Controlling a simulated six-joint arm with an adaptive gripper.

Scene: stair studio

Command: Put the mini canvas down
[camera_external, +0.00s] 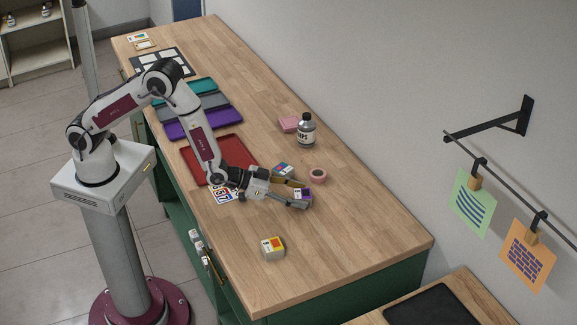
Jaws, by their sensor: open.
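My gripper (307,196) is low over the middle of the wooden worktop, pointing right, with its two fingers spread. A small purple-and-white block (303,193) shows between the fingertips, partly hidden by them. I cannot tell for sure whether it is the mini canvas, or whether it touches the worktop (345,235). Another small block with teal, purple and red on top (283,169) lies just behind the gripper.
A yellow-and-white block (273,247) is in front. Red (225,150), purple (205,124), grey and teal trays lie left. The worktop's right end is clear.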

